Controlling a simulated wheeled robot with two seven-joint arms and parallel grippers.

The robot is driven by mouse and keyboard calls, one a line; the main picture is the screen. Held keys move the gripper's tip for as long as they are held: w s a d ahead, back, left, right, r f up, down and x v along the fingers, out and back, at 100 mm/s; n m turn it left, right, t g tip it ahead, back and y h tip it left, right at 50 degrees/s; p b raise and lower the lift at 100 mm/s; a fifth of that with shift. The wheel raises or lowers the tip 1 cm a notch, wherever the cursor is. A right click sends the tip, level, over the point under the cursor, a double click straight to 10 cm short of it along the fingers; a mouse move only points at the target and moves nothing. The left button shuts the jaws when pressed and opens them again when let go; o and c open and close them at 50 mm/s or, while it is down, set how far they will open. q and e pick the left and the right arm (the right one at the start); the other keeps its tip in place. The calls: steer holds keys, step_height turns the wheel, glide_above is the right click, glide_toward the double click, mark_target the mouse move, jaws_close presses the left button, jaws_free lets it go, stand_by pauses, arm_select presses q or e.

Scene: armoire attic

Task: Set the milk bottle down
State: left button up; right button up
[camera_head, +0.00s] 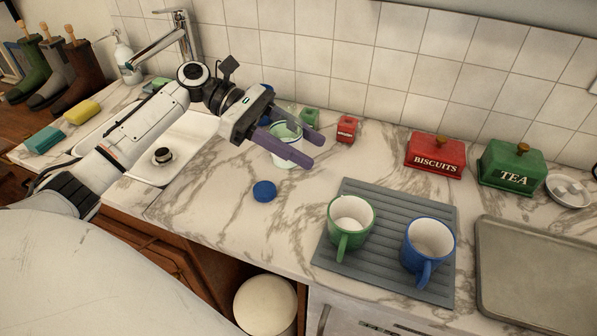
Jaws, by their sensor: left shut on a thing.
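The gripper and fingers hide part of the bottle. Its base is above or on the marble counter (215,200), right of the sink; I cannot tell whether it touches. A round blue cap (264,191) lies on the counter in front of the bottle. My right gripper is not in view.
A grey ribbed mat (325,254) holds a green mug (351,222) and a blue mug (428,247). Small green (309,117) and red (347,129) items, a biscuits box (435,154) and a tea box (512,166) stand behind. The sink (188,150) is left; a tray (545,265) lies right.

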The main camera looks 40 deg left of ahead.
arm_select(q)
steer(key=shift+f, duration=3)
steer(key=o, duration=1.3)
steer(key=shift+f, duration=0.15)
steer(key=shift+c, duration=0.2)
steer(key=b+v, duration=0.1)
steer(key=v, duration=1.1)
